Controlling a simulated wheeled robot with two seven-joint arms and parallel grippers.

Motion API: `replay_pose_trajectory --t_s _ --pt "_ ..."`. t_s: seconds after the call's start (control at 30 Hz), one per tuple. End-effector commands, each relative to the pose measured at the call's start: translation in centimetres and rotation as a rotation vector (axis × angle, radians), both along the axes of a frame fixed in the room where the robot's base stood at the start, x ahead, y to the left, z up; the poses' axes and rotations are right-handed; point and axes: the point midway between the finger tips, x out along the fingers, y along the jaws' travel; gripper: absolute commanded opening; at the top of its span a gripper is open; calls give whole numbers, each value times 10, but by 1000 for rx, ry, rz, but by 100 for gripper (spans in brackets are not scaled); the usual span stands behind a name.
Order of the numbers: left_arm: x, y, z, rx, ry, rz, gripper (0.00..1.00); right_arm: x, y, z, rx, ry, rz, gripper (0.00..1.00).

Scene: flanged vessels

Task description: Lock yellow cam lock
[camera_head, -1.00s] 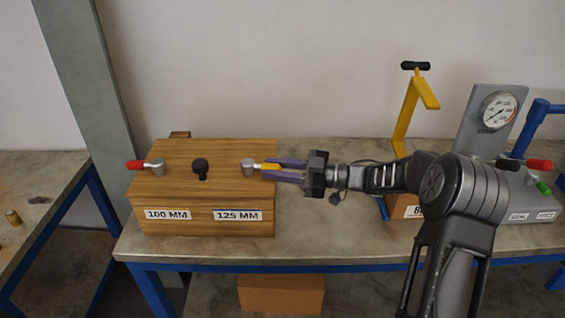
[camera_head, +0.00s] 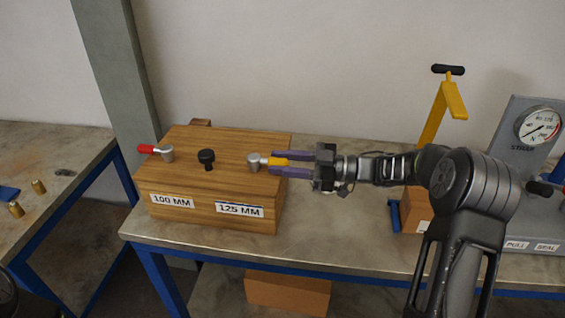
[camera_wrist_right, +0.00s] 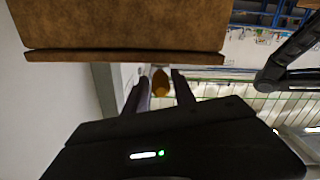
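The yellow cam lock (camera_head: 276,161) has a grey round hub (camera_head: 254,162) on top of the wooden box (camera_head: 210,220), above the 125 MM label. Its handle points right, toward the box's right edge. My right gripper (camera_head: 273,163) comes in from the right with its purple fingers on either side of the yellow handle. In the right wrist view, the handle (camera_wrist_right: 160,83) sits between the two fingers (camera_wrist_right: 160,90), with narrow gaps showing, so the gripper looks open around it. The fingers partly hide the handle. My left gripper is out of view.
A red-handled lock (camera_head: 155,150) and a black knob (camera_head: 206,158) sit on the same box top. A yellow stand (camera_head: 438,110) and a gauge panel (camera_head: 530,135) are behind and right of my right arm. The bench (camera_head: 330,225) in front is clear.

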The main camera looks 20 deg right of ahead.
Motion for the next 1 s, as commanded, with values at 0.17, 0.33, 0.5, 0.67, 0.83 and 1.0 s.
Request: replay_pose_trajectory --t_s 0.17,0.33,0.5,0.67,0.83,1.0 --pt "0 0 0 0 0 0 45 0 0 0 0 0 -1 45" --pt "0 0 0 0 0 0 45 0 0 0 1 1 -1 45" --pt "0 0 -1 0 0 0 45 -1 -3 -1 1 0 -3 45" --pt "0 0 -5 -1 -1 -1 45 -7 -14 -2 3 1 -4 45" --pt "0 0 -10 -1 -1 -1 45 -17 -32 -2 2 1 -6 45" --pt "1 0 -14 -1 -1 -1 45 -27 -50 -1 1 1 -5 45"
